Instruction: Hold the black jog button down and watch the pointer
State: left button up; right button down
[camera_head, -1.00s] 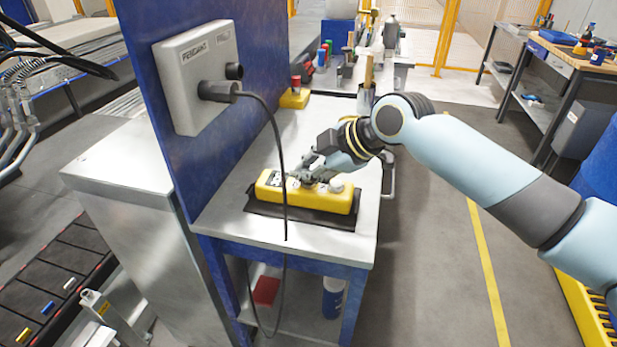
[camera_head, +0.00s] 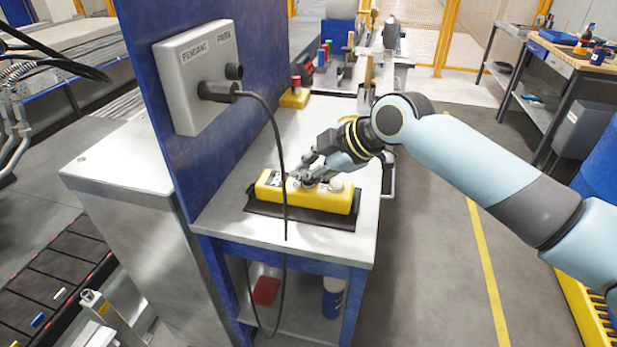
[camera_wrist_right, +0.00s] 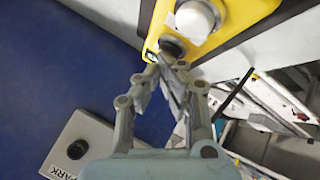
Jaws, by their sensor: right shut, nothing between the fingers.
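The yellow pendant box (camera_head: 325,198) lies on a black mat (camera_head: 262,210) on the metal bench. In the right wrist view, the pendant (camera_wrist_right: 238,16) shows at the top, with a white round knob (camera_wrist_right: 196,18) and a black round button (camera_wrist_right: 172,46). My right gripper (camera_head: 297,181) is shut and empty, low over the pendant. In the right wrist view, its fingertips (camera_wrist_right: 167,62) are at the lower edge of the black button. I cannot tell whether they touch or press it. I cannot make out a pointer. My left gripper is not in view.
A grey box (camera_head: 197,75) labelled PENDANT is on the blue panel (camera_head: 165,155). Its black cable (camera_head: 277,130) hangs in front of the pendant. A smaller yellow box (camera_head: 294,98) with a red button stands farther back. The bench top (camera_head: 265,140) between them is clear.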

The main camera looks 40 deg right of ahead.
aim_at(307, 183)
jog(key=shift+r+p, duration=0.85)
jog(key=shift+r, duration=0.05)
jog(key=shift+r, duration=0.1)
notch_tip(307, 183, up, 5)
jog(key=p, duration=0.4)
dwell(0.4)
